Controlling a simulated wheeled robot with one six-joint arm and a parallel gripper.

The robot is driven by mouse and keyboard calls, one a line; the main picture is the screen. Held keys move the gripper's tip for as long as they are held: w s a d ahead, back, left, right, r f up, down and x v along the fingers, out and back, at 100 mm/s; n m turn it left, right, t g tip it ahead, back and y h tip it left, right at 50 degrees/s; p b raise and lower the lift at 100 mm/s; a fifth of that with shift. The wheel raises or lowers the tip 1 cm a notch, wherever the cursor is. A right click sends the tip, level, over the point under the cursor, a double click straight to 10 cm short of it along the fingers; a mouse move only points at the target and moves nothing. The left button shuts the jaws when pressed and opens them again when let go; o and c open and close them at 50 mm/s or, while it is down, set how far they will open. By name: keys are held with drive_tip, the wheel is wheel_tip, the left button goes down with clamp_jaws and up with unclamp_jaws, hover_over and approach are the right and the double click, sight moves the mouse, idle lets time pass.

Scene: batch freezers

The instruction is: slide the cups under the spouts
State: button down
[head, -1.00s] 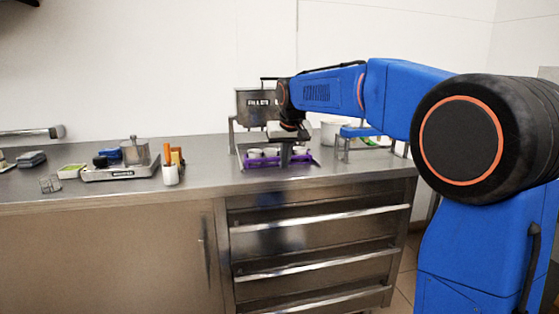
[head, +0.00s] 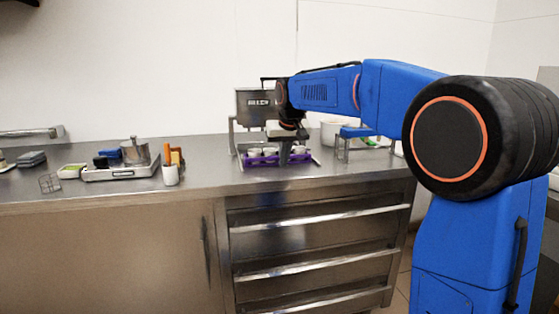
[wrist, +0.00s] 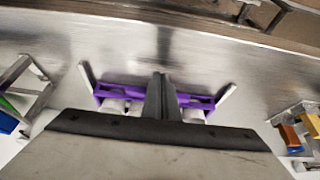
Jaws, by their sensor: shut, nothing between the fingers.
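A purple rack (head: 262,160) stands on the steel counter below a grey filler machine (head: 258,104). White cups (head: 269,149) sit in or just behind the rack. My gripper (wrist: 160,80) points down, shut and empty, at the middle of the rack on the near side.
Light rails (wrist: 227,96) flank the rack. A metal stand (head: 343,147) and a white tub (head: 331,131) are to its right. The counter between holder and rack is clear.

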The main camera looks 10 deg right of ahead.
drive_tip(key=shift+w, duration=7.8)
drive_tip(key=shift+s, duration=0.25)
drive_tip(key=shift+s, duration=0.4)
drive_tip(key=shift+s+v, duration=0.25)
drive_tip(key=shift+v, duration=2.6)
